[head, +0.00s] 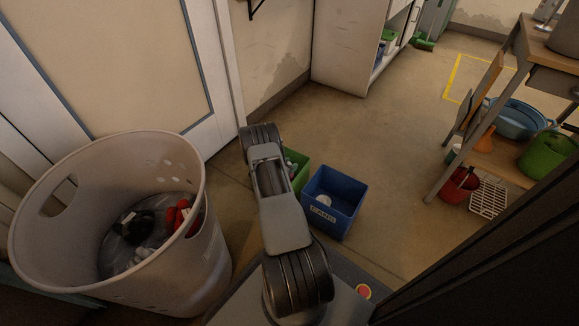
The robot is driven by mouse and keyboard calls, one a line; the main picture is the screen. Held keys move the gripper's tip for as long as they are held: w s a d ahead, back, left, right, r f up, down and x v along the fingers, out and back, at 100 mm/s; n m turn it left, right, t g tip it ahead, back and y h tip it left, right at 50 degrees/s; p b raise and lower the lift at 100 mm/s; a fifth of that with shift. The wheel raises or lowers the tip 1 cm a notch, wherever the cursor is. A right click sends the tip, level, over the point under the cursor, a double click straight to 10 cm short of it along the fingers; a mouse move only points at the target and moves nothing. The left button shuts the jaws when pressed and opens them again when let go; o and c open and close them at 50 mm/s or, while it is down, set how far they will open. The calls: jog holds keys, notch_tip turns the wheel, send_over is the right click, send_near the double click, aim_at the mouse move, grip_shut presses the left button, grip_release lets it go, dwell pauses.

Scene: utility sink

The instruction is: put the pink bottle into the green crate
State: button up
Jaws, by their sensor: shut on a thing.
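The green crate (301,174) stands on the floor just right of my arm, and my arm hides much of it. Something green shows at its opening, but I cannot make out its contents. I do not see the pink bottle in the head view. My gripper is not visible either; only my arm's links show, reaching forward between the laundry basket and the crates.
A blue crate (343,221) with a label and a white item stands beside the green crate. A large perforated basket (60,262) with red, black and white items is at left. A wooden shelf (487,162) with basins stands right. The middle floor is clear.

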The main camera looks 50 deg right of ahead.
jog(key=shift+f, duration=0.55)
jog(key=o, duration=1.1)
jog(key=shift+o, duration=0.2)
jog(key=shift+r, duration=0.25)
jog(key=p+v, duration=0.4)
jog(key=v, duration=0.8)
jog(key=shift+r, duration=0.3)
